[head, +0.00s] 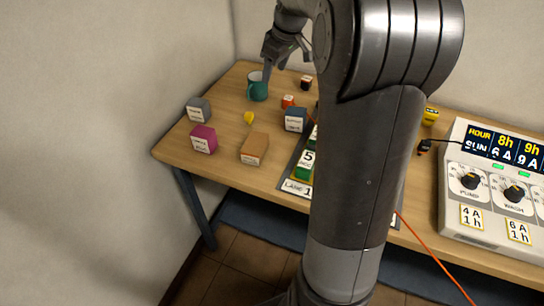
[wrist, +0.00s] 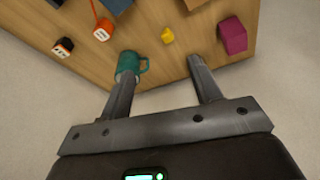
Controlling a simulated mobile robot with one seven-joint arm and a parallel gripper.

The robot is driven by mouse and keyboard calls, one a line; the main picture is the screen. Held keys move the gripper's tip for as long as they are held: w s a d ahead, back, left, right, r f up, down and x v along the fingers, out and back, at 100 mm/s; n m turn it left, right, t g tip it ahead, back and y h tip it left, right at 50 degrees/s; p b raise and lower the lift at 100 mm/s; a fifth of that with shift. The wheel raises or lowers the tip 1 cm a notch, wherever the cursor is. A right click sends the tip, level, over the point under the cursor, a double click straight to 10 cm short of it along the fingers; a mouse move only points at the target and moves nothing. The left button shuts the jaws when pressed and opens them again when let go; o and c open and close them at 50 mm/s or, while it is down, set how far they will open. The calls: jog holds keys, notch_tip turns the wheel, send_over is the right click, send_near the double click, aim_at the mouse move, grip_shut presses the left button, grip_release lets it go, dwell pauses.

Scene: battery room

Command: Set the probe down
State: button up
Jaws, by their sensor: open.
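My gripper (head: 284,62) is open and empty at the far left end of the table; its two spread fingers also show in the wrist view (wrist: 162,70). One fingertip overlaps the teal mug (wrist: 128,64) in the wrist view; I cannot tell whether they touch. The mug (head: 257,88) stands upright below the gripper in the head view. A small orange piece with a white label (wrist: 102,31) has an orange cord and lies on the table apart from the fingers. It shows in the head view too (head: 288,101). I cannot tell whether it is the probe.
On the table (head: 228,162) are a magenta box (head: 203,140), a grey box (head: 198,110), a brown box (head: 254,149), a dark blue box (head: 296,120), a yellow piece (head: 249,118) and a small black piece (head: 306,83). A control panel (head: 490,220) stands right. My arm hides the table's middle.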

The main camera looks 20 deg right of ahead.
jog(key=s+a+r+m+h, duration=0.1)
jog(key=s+a+r, duration=0.1)
jog(key=s+a, duration=0.4)
jog(key=s+a+r+m, duration=0.2)
jog(key=s+a, duration=0.1)
jog(key=s, duration=0.5)
jog(key=s+a+f+m+t, duration=0.1)
jog(key=s+a+f, duration=0.1)
jog(key=s, duration=0.6)
jog(key=s+a+f+m+t, duration=0.1)
jog(key=s+a+f+m, duration=0.1)
jog(key=s, duration=0.6)
jog(key=shift+s+a, duration=0.15)
jog(key=shift+a, duration=0.15)
jog(key=shift+o, duration=0.5)
